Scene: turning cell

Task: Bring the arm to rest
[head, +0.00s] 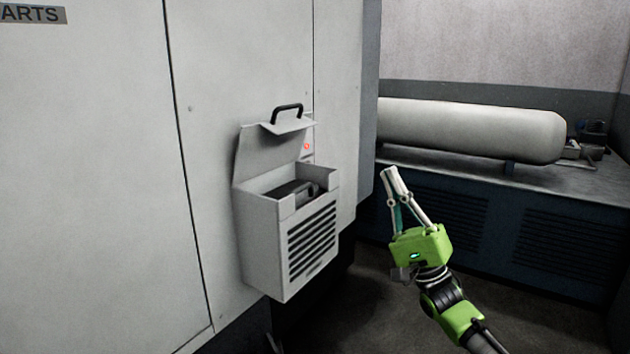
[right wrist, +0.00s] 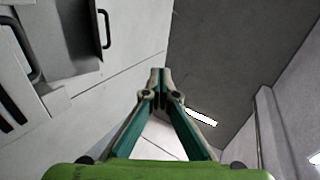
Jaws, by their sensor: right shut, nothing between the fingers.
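My right gripper (head: 391,172) is green with pale fingers and points up, to the right of the open grey box on the cabinet wall. Its fingers are shut with nothing between them. In the right wrist view the closed fingertips (right wrist: 158,74) meet in the middle of the picture. The gripper is apart from the box and touches nothing that I can see. My left gripper is in neither view.
The open vented box (head: 262,248) juts from the pale cabinet (head: 95,170), its handled lid (head: 268,150) raised and a dark-handled item (head: 292,189) inside. A pale tank (head: 470,130) lies on a blue-grey louvred base (head: 480,222) behind my gripper. Open floor (head: 365,320) shows below.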

